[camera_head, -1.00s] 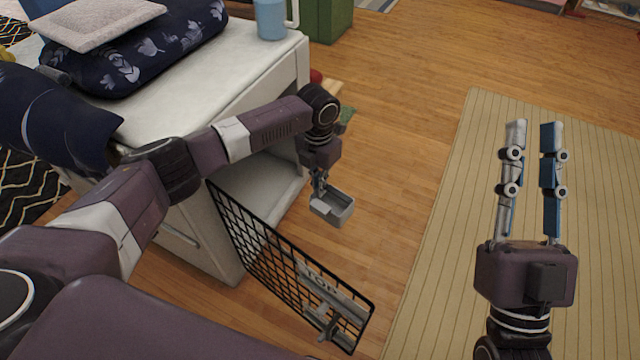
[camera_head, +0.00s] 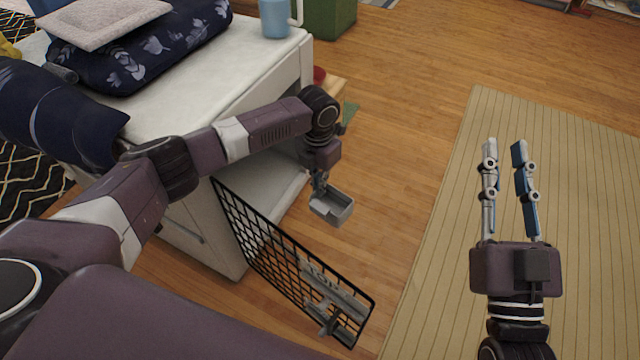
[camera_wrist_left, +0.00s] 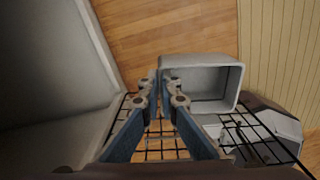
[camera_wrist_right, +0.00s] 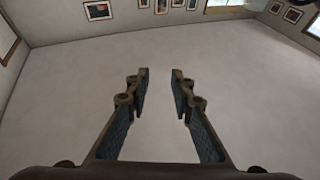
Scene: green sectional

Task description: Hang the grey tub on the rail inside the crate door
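The grey tub (camera_head: 338,210) hangs from my left gripper (camera_head: 318,186), beside the crate's opening and above the floor. In the left wrist view my left gripper (camera_wrist_left: 160,82) has its fingertips closed on the near wall of the tub (camera_wrist_left: 222,105), whose open inside faces the camera. The black wire crate door (camera_head: 262,243) stands swung open below and left of the tub. A grey rail (camera_head: 335,290) is on the door's lower right part, apart from the tub. My right gripper (camera_head: 504,150) is open and empty over the rug; its fingers (camera_wrist_right: 159,75) are apart in the right wrist view.
The white crate cabinet (camera_head: 215,235) stands at left, with a blue mug (camera_head: 274,18) and patterned cushions (camera_head: 150,50) on top. A striped beige rug (camera_head: 590,230) lies at right. The wooden floor (camera_head: 420,110) between them is clear.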

